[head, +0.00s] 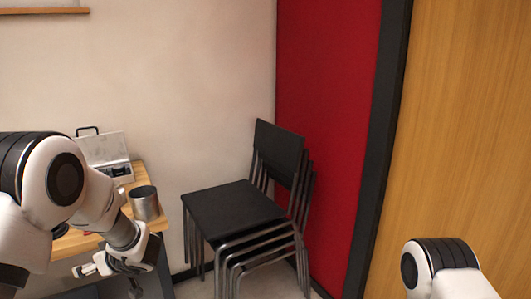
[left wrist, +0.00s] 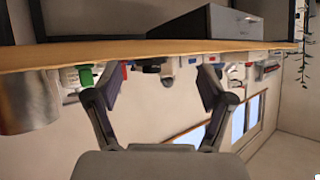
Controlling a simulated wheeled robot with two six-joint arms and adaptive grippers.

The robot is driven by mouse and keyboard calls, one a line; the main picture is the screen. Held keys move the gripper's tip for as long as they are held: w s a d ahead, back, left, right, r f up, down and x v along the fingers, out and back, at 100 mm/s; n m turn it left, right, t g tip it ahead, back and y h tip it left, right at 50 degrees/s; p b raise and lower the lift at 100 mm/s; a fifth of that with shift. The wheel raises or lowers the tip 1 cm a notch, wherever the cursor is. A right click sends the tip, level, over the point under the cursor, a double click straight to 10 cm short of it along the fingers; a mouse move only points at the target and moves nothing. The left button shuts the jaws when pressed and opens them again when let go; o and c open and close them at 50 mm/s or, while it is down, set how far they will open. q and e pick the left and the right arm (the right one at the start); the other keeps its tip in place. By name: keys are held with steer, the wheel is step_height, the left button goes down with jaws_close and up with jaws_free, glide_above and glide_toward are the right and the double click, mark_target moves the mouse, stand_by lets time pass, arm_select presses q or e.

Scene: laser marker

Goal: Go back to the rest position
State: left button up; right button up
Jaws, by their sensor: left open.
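My left gripper (head: 106,277) is at the lower left of the head view, low beside the right end of the wooden table (head: 72,242). In the left wrist view my left gripper (left wrist: 160,92) has its two dark fingers spread apart, with nothing between them. A metal mug (head: 144,203) stands near the table's right edge; it also shows at the left of the wrist view (left wrist: 28,102), which looks upside down. Only a white and black link of my right arm shows at the lower right of the head view; its gripper is out of frame.
A light grey device (head: 103,148) with a handle stands on the table by the wall. Stacked black chairs (head: 235,207) stand right of the table, before a red panel (head: 328,110). The wrist view shows several small items along the table and a grey box (left wrist: 205,22).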

arm_select(q)
steer(key=s+d+f+m+h+p, duration=0.25)
steer(key=s+f+m, duration=0.25)
steer(key=s+f, duration=0.45)
steer(key=s+d+f+m+h+p, duration=0.25)
steer(key=s+f+m, duration=0.25)
steer(key=s+f, duration=0.5)
steer(key=s+d+f+g+h, duration=0.2)
steer(key=s+d, duration=0.3)
steer(key=s, duration=0.3)
steer(key=s+d+f+m+g+h+p, duration=0.1)
steer(key=s+d+f+g+h, duration=0.1)
steer(key=s+d+h, duration=0.2)
steer(key=s+d, duration=0.2)
steer(key=s, duration=0.2)
steer(key=shift+d+m+g, duration=0.3)
